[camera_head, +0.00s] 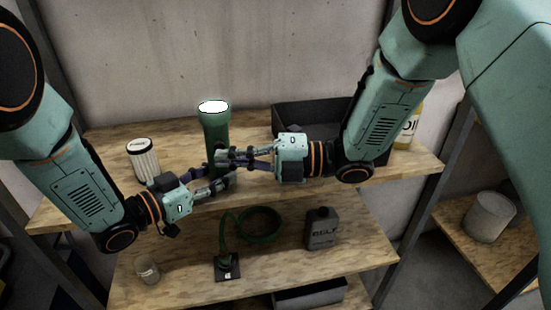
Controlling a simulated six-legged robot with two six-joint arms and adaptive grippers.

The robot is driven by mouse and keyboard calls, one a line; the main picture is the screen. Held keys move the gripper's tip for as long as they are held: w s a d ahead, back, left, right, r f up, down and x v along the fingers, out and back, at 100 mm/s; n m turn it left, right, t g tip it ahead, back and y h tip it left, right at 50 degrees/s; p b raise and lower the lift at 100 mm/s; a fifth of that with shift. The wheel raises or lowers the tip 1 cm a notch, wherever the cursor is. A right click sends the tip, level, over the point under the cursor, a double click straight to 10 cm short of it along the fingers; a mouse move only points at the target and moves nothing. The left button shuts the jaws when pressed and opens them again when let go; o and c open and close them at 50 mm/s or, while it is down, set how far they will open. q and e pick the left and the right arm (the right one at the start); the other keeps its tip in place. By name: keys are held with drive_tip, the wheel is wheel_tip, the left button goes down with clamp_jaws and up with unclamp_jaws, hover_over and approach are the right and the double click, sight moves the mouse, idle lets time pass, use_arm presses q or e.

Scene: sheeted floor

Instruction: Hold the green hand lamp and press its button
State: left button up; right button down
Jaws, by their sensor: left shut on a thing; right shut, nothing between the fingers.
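The green hand lamp (216,130) stands upright at the middle of the upper wooden shelf, with its white lens facing up. My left gripper (222,180) is shut on the lower part of the lamp from the left. My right gripper (226,157) comes in from the right and is shut with nothing between its fingers. Its fingertips are at the lamp's body, just above the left gripper's fingers; whether they touch it I cannot tell. The lamp's button is not visible, and the lower end of the lamp is hidden behind the grippers.
A white ribbed cylinder (143,160) stands left of the lamp. A black bin (290,113) and a yellow bottle (409,132) are behind my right arm. The lower shelf (180,280) holds a green coiled cable (261,237), a dark canister (322,229) and a small jar (147,269).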

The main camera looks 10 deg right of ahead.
use_arm(q)
drive_tip(key=shift+w, duration=0.1)
drive_tip(key=shift+a, duration=0.15)
use_arm(e)
drive_tip(key=s+v, duration=0.1)
drive_tip(key=v, duration=0.9)
drive_tip(key=shift+s, duration=0.15)
use_arm(q)
drive_tip(key=o, duration=1)
drive_tip(key=shift+o, duration=1.2)
use_arm(e)
drive_tip(key=shift+a, duration=0.1)
